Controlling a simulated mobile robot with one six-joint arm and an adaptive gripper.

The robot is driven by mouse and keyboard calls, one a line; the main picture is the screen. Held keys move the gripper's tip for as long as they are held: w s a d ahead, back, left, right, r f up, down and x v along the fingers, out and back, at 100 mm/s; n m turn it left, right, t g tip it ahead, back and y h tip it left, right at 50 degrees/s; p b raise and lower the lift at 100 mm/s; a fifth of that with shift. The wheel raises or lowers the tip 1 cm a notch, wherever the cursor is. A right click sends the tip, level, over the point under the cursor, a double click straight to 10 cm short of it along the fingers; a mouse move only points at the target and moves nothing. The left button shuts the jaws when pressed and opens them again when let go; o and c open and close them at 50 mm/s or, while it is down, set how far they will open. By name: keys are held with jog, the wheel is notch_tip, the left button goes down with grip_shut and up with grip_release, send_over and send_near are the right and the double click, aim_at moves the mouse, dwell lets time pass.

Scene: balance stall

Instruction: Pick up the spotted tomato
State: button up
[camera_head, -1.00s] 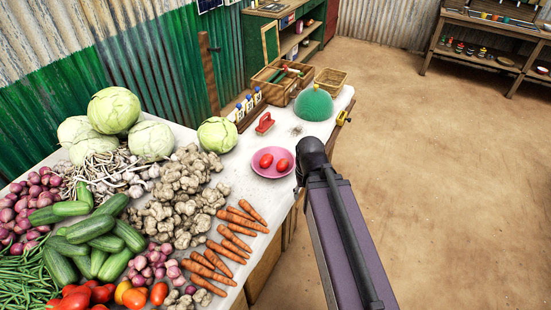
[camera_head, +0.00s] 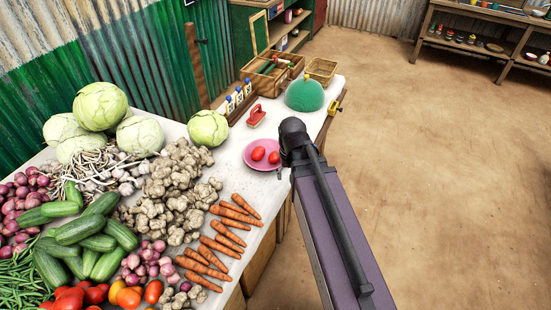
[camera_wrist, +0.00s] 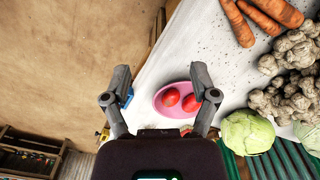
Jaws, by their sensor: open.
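Two red tomatoes lie side by side on a pink plate (camera_head: 249,163) on the white table; the left tomato (camera_head: 258,153) and the right tomato (camera_head: 274,157) look alike, and I cannot make out spots on either. In the wrist view the plate (camera_wrist: 160,105) shows past my gripper (camera_wrist: 161,76), which is open and empty. One tomato (camera_wrist: 172,97) appears between the fingers and the other (camera_wrist: 191,103) close beside the right finger. The gripper looks apart from both.
Carrots (camera_head: 225,235), ginger (camera_head: 175,190) and cabbages (camera_head: 208,128) lie left of the plate. The floor (camera_head: 450,200) to the right is open.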

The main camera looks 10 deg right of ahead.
aim_at(275, 153)
jog(key=w+f+m+b, duration=0.2)
jog(key=w+m, duration=0.4)
jog(key=w, duration=1.9)
jog(key=shift+f+m+b, duration=0.4)
jog(key=shift+f, duration=0.2)
jog(key=shift+f, duration=0.1)
notch_tip(275, 153, down, 8)
jog(key=b, duration=0.8)
jog(key=shift+f+b, duration=0.2)
jog(key=shift+b, duration=0.15)
jog(key=shift+f, duration=0.1)
jog(key=shift+w+f+b, duration=0.15)
jog(key=shift+f+b, duration=1.1)
jog(key=shift+b, duration=0.05)
jog(key=shift+w+f+b, duration=0.1)
jog(key=shift+f+b, duration=1.15)
jog(key=shift+b, duration=0.05)
jog(key=c, duration=0.8)
